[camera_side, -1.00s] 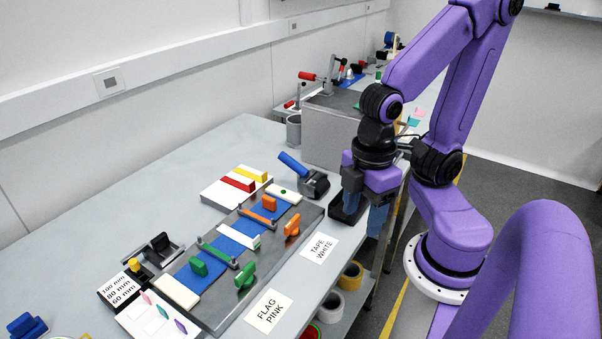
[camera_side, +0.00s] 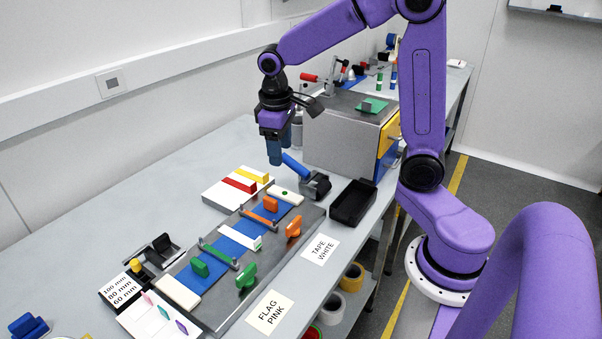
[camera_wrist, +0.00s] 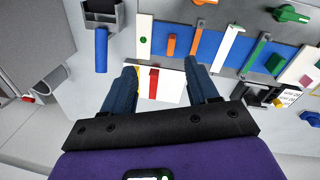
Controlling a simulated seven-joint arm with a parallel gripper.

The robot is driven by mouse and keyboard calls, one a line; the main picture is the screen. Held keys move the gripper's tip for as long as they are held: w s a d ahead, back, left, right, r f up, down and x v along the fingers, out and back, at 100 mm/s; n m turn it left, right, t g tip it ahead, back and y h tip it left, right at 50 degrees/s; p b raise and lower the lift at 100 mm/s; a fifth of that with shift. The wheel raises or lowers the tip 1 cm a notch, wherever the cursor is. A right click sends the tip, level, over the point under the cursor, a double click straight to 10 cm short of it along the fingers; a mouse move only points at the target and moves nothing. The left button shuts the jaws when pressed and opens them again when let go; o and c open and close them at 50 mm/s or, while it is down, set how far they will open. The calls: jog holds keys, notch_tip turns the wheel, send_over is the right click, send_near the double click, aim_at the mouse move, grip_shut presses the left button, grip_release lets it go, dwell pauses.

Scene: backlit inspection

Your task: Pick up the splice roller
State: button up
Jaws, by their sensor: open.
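The splice roller has a blue handle (camera_side: 294,165) and a dark head seated in a dark grey holder (camera_side: 316,186). It lies on the grey bench beyond the splice plate, its handle tilted up toward the back wall. In the wrist view its blue handle (camera_wrist: 101,50) is at upper left, outside and left of the left finger. My gripper (camera_side: 275,160) hangs with blue fingers pointing down near the handle's free end in the side view; the exact gap cannot be told. In the wrist view my gripper (camera_wrist: 160,70) is open, with nothing held between its fingers.
The splice plate (camera_side: 222,308) with blue strip, orange and green clamps lies in front. A white block with red and yellow strips (camera_side: 215,190) is beside it. A black tray (camera_side: 338,214) and a grey box (camera_side: 335,140) stand right and behind.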

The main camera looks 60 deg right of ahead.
aim_at(298, 171)
jog(key=w+d+m, duration=0.4)
jog(key=w+d, duration=0.2)
jog(key=d, duration=0.6)
jog(key=shift+g+h, duration=0.4)
jog(key=shift+h, duration=0.1)
jog(key=d+f, duration=0.1)
jog(key=f, duration=0.5)
jog(key=d+f, duration=0.1)
jog(key=f, duration=0.5)
jog(key=d+f, duration=0.1)
jog(key=f, duration=0.4)
jog(key=shift+s+d+f, duration=0.15)
jog(key=shift+s+f, duration=0.05)
jog(key=shift+f, duration=0.2)
jog(key=shift+c, duration=0.2)
jog(key=c, duration=1)
